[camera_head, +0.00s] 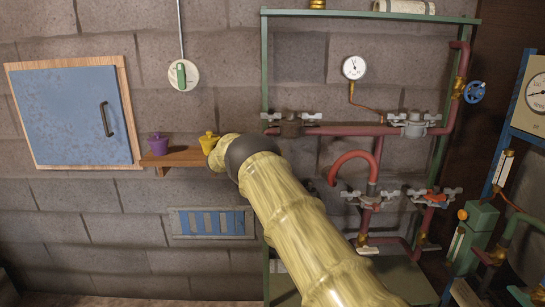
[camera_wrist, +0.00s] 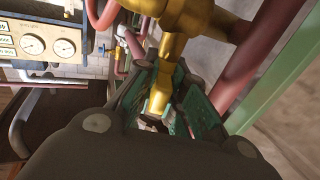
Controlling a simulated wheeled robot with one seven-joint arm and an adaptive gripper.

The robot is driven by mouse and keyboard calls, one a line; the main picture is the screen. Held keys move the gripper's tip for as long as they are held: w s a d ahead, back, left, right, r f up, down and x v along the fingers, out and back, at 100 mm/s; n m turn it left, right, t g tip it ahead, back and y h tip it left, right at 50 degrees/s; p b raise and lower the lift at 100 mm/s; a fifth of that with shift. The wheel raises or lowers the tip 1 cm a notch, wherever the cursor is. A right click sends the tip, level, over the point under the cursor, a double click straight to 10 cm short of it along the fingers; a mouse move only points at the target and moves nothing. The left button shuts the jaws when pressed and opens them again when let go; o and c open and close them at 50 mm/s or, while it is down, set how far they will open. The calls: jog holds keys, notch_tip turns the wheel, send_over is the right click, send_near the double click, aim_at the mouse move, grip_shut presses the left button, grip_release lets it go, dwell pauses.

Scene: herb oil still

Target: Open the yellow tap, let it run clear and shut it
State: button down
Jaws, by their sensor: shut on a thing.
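The yellow tap (camera_wrist: 183,18) is at the top of the wrist view, a glossy golden-yellow body with a short handle pointing down toward me. My gripper (camera_wrist: 162,88) has its green-padded fingers on either side of that handle and is shut on it. In the head view my pale yellow arm covers the tap and my gripper, so neither can be made out there. Whether the tap is open or shut, and whether anything runs from it, I cannot tell.
Red pipes (camera_head: 340,130) on a green frame (camera_head: 267,75) carry other taps, including a grey (camera_head: 413,122) and an orange one (camera_head: 433,198). A wooden shelf (camera_head: 185,157) holds a purple pot (camera_head: 158,144) and a yellow pot (camera_head: 208,142). A blue cabinet door (camera_head: 70,115) is left.

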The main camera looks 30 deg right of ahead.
jog(key=c, duration=1.5)
grip_release()
jog(key=a, duration=0.4)
jog(key=w+a, duration=0.1)
jog(key=a, duration=0.2)
jog(key=w+a, duration=0.1)
jog(key=a, duration=0.3)
jog(key=shift+w+a, duration=0.15)
jog(key=shift+a, duration=0.15)
